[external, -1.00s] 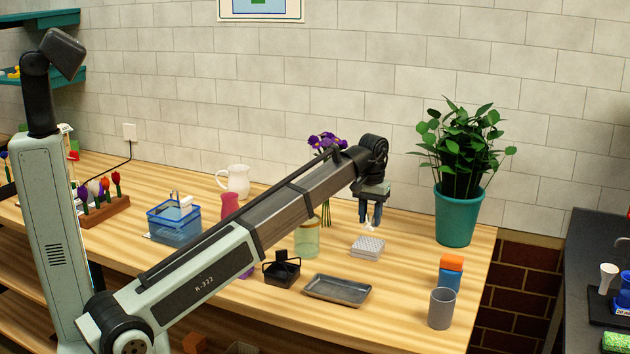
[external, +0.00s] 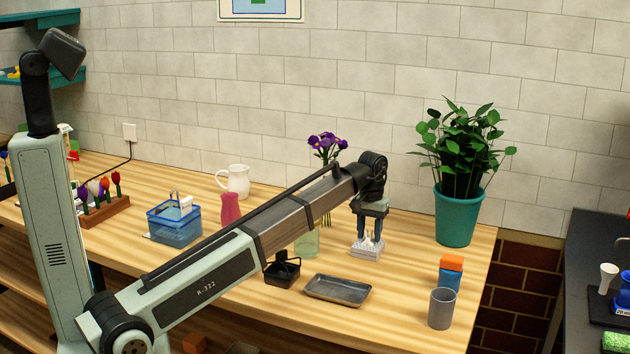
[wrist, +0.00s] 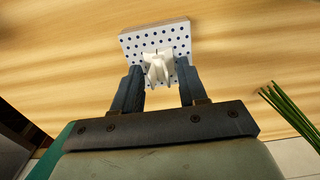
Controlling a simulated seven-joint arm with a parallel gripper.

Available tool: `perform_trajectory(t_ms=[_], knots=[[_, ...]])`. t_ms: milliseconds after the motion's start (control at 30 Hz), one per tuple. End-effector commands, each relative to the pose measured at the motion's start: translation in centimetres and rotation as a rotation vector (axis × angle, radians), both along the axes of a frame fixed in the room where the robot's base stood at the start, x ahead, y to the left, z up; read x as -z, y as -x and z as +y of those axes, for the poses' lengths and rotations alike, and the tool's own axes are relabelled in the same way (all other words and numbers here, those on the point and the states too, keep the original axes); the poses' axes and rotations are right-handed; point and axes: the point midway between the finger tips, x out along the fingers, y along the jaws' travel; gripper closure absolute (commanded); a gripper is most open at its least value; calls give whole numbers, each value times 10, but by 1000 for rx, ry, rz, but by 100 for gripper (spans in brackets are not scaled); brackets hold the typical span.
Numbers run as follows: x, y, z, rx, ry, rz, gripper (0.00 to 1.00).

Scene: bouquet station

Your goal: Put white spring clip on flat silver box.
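The white spring clip (wrist: 159,68) sits between the two fingertips of my gripper (wrist: 160,78) in the wrist view, with the fingers appearing to touch its sides. The flat silver box (wrist: 134,44) shows pale with dark dots, directly beneath the clip. In the external view the clip (external: 368,243) is at the top of the flat silver box (external: 366,253), below my gripper (external: 370,236). The clip looks low against the box top; whether it bears on it is hard to tell. The clip covers part of the box top.
A grey metal tray (external: 338,290) and a black basket (external: 281,272) lie in front. A glass vase with purple flowers (external: 327,143) stands left of the box. A potted plant (external: 457,215), an orange-and-blue block stack (external: 450,275) and a grey cup (external: 441,309) stand to the right.

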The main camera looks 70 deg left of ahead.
Motion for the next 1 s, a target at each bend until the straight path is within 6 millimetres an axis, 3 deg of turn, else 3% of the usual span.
perform_trajectory(t_ms=[167,567,1000], knots=[[0,0,0,0,0,0,40],[-8,-1,0,0,-1,-1,39],[-82,-1,1,0,0,-1,39]])
